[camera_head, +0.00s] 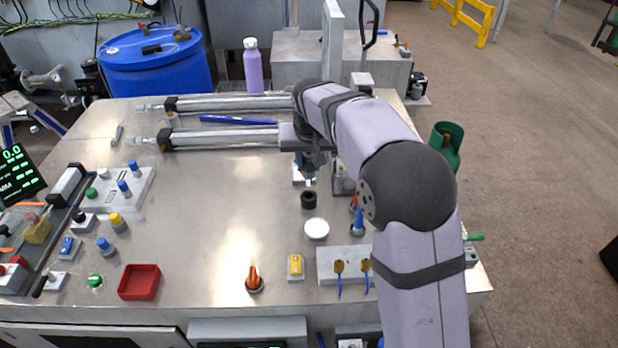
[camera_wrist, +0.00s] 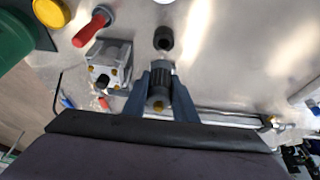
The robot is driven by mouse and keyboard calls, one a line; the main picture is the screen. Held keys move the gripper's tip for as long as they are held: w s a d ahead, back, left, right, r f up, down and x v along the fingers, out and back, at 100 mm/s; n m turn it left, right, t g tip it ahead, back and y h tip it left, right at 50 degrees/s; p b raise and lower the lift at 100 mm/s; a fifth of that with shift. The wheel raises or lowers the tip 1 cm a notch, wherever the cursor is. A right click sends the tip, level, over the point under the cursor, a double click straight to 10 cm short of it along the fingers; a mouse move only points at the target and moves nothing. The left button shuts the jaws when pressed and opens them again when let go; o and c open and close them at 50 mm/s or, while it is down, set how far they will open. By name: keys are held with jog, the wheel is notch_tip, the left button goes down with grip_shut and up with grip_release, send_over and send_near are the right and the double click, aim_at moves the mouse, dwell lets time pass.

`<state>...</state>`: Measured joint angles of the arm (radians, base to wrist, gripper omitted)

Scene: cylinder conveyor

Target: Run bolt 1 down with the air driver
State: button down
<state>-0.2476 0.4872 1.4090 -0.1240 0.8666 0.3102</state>
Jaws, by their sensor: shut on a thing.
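My gripper (camera_wrist: 162,88) is shut on a dark, ribbed, round-bodied tool with a brass-coloured centre, which looks like the air driver (camera_wrist: 159,80). In the head view my gripper (camera_head: 309,165) hangs above the table near its right side, partly hidden by my arm. Left of the gripper in the wrist view stands a grey metal block (camera_wrist: 108,58) with brass-coloured bolt heads. The driver is beside this block, apart from it in the picture. Which bolt is bolt 1 cannot be told. The block is mostly hidden behind my arm in the head view.
A black ring (camera_head: 308,200) and a white disc (camera_head: 316,229) are near the gripper. A red-handled item (camera_wrist: 92,27) stands beside the block. Two long cylinders (camera_head: 225,138) lie behind. A red tray (camera_head: 139,282) is at front left. The table's middle is clear.

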jog(key=shift+r, duration=1.45)
jog(key=shift+w+d+r, duration=0.1)
jog(key=shift+d+r, duration=0.2)
jog(key=shift+r, duration=0.1)
jog(key=w+d+r+p, duration=0.2)
jog(key=d+p, duration=0.3)
jog(key=d, duration=0.1)
jog(key=w+d+r+p, duration=0.2)
jog(key=d+p, duration=0.4)
jog(key=d, duration=0.1)
jog(key=shift+w+d, duration=0.2)
jog(key=shift+f, duration=0.15)
jog(key=shift+f+b, duration=2)
jog(key=shift+f, duration=0.3)
jog(key=shift+f, duration=0.55)
